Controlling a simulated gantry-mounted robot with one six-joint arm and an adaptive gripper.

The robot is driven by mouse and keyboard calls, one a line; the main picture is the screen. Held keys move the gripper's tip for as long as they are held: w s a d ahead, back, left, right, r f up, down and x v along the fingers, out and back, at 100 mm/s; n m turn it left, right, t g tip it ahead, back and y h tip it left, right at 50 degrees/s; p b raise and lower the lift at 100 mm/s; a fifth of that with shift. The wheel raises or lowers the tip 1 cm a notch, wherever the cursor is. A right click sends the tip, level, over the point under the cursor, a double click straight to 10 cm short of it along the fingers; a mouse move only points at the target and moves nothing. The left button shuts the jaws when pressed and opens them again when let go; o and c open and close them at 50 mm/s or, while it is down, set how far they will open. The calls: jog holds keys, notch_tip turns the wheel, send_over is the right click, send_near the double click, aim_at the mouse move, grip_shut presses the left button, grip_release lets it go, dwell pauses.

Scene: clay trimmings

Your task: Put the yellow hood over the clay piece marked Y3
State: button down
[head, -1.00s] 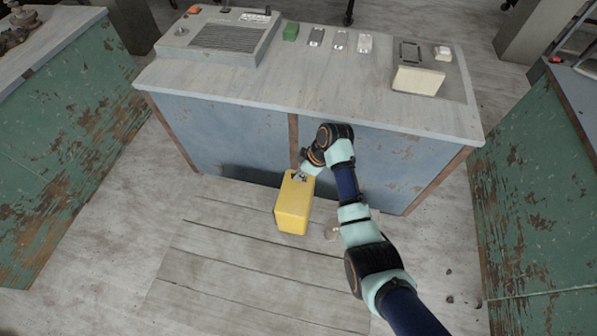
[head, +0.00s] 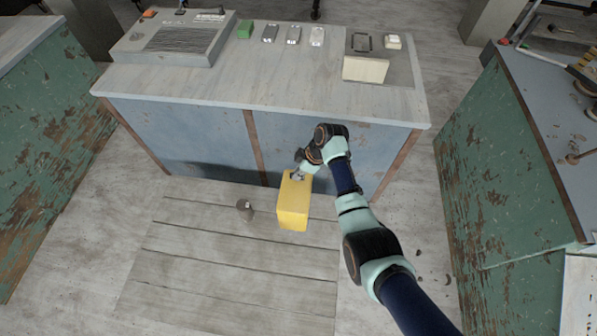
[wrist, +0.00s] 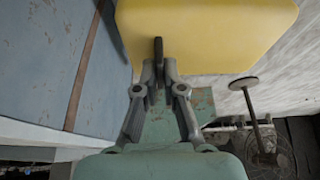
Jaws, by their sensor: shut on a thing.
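The yellow hood (head: 293,208) is a tall box hanging from my gripper (head: 297,176) in front of the bench, above the planked floor. My gripper is shut on the top of the hood, apart from the bench. In the wrist view the fingers (wrist: 159,68) close on a thin dark tab at the edge of the hood (wrist: 215,35). On the bench lie a green block (head: 245,31) and several small grey pieces (head: 293,35). No Y3 mark is readable, so I cannot tell which piece bears it.
The bench top (head: 265,85) is clear along its front. A grilled unit (head: 150,53) stands at its left, a cream block (head: 365,69) and a small white block (head: 393,42) at its right. A small grey post (head: 245,209) stands left of the hood. Green cabinets flank both sides.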

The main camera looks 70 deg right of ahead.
notch_tip(320, 180, down, 17)
jog(key=b, duration=1.3)
jog(key=c, duration=1.2)
grip_release()
jog(key=shift+f, duration=0.1)
jog(key=v, duration=1.2)
